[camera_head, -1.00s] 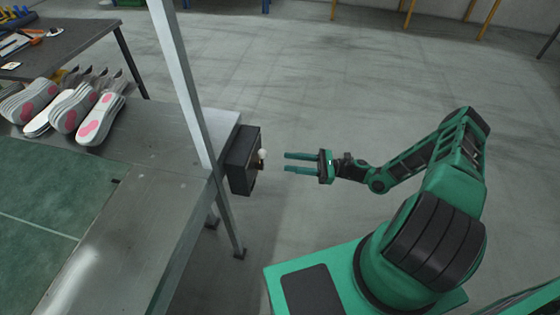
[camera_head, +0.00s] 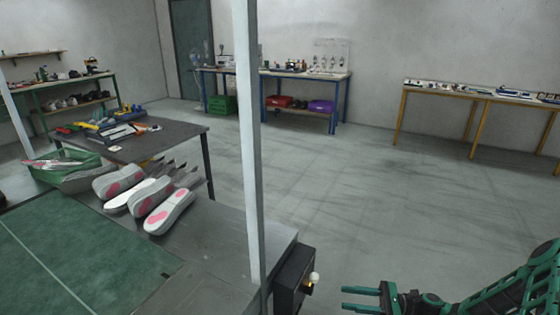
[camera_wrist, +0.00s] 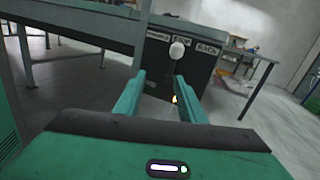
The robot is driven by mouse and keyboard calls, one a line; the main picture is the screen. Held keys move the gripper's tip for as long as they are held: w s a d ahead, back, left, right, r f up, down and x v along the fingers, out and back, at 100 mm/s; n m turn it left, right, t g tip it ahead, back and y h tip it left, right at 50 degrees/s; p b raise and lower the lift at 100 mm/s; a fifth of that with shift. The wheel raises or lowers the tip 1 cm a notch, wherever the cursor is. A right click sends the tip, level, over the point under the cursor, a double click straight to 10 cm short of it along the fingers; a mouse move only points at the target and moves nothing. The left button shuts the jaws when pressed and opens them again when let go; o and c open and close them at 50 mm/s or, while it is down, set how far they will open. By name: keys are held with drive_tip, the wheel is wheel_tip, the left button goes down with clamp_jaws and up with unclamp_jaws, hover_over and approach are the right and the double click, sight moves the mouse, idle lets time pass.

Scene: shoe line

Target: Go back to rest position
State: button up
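My gripper (camera_head: 362,299) is at the lower right of the head view, its two green fingers apart and pointing left. Nothing is between the fingers. A dark control box (camera_head: 290,280) on the side of the steel line table is just left of the fingertips, with a gap between. In the wrist view the fingers (camera_wrist: 168,95) are spread, and the box (camera_wrist: 165,65) with its white knob (camera_wrist: 177,50) and labels is ahead of them. A small orange-yellow light shows below the knob.
Several shoes with pink soles (camera_head: 163,210) lie on the steel table (camera_head: 215,235) beside a green mat (camera_head: 90,250). A white post (camera_head: 250,130) rises at the table's edge. Workbenches (camera_head: 275,74) stand along the walls. The floor between (camera_head: 350,180) is open.

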drive_tip(key=s+d+r+n+g+h, duration=0.3)
drive_tip(key=s+d+r+n+h, duration=0.3)
drive_tip(key=r, duration=0.4)
drive_tip(key=s+d+r+n+g+h, duration=0.3)
drive_tip(key=s+d+r+n+h, duration=0.2)
drive_tip(key=s+d+r+h, duration=0.4)
drive_tip(key=s+d+r+n+t+h, duration=0.1)
drive_tip(key=s+r+t+h, duration=0.1)
drive_tip(key=s+r, duration=1.1)
drive_tip(key=shift+s+r+n+h, duration=0.35)
drive_tip(key=shift+r+n+h, duration=0.05)
drive_tip(key=shift+r, duration=0.65)
drive_tip(key=shift+d, duration=0.1)
drive_tip(key=shift+w+f, duration=0.25)
drive_tip(key=shift+w, duration=0.4)
